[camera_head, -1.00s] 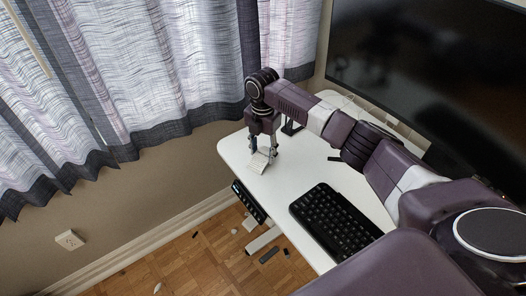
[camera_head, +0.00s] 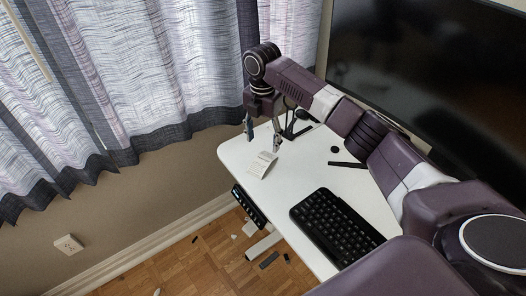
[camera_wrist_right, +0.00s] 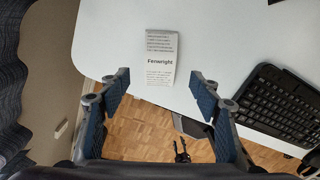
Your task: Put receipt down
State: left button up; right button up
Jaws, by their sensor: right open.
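The receipt (camera_head: 262,164) is a small white slip lying on the white desk (camera_head: 300,166) near its left end. In the right wrist view the receipt (camera_wrist_right: 160,58) shows printed lines and the word "Fenwright", and its lower end is close to the desk's edge. My right gripper (camera_head: 262,146) is above the receipt, and its fingers are spread wide. In the right wrist view the gripper (camera_wrist_right: 160,98) is empty, and the receipt lies beyond the fingertips, apart from them. My left gripper is not in view.
A black keyboard (camera_head: 336,226) lies along the desk's front edge. A large monitor (camera_head: 430,95) stands at the back right. A small round black object (camera_head: 335,149) and a dark flat strip (camera_head: 347,164) lie behind the keyboard. Small items lie on the wood floor.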

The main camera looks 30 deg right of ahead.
jog(key=shift+r, duration=2.15)
